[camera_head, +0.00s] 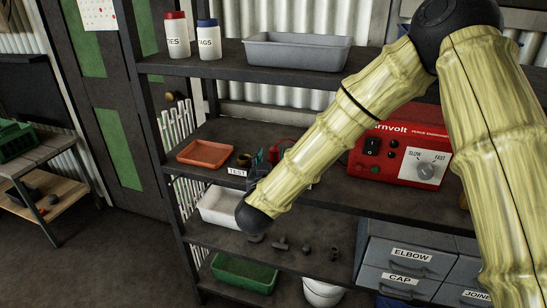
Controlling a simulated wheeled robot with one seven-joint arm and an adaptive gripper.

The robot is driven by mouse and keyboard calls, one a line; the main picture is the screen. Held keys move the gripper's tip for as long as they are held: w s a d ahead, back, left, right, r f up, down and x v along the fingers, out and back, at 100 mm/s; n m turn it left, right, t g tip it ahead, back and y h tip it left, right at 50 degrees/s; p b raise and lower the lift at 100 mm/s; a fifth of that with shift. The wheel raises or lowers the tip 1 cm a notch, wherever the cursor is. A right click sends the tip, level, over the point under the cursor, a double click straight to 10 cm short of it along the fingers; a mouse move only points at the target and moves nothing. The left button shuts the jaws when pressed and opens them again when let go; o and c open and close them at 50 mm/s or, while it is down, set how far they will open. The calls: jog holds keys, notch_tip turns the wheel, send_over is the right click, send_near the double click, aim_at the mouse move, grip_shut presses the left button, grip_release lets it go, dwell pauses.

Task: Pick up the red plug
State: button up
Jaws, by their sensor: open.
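A small red item (281,148) lies on the middle shelf (215,132), just left of my forearm, which covers part of it. It is too small and too hidden to tell whether it is the red plug. No other red plug can be made out. My bamboo-patterned arm comes down from the upper right to a black joint in front of the shelves, below and left of the red item. I cannot make out my gripper's fingers beyond that joint.
An orange tray (205,153), a brown roll (244,160) and teal items (259,157) sit left of the red item. A red machine (398,150) stands right. The upper shelf (230,68) is above; a white bin (222,206) and dark fittings (281,245) are below.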

aim_at(273, 152)
jog(key=shift+w+d+r+p, duration=0.1)
jog(key=shift+w+d+p, duration=0.1)
jog(key=shift+w, duration=0.65)
jog(key=shift+w+d+p, duration=0.1)
jog(key=shift+w+p, duration=0.05)
jog(key=shift+w, duration=0.75)
jog(key=shift+w+d+r+p, duration=0.1)
jog(key=shift+w+p, duration=0.1)
jog(key=shift+w, duration=0.65)
jog(key=c, duration=1.1)
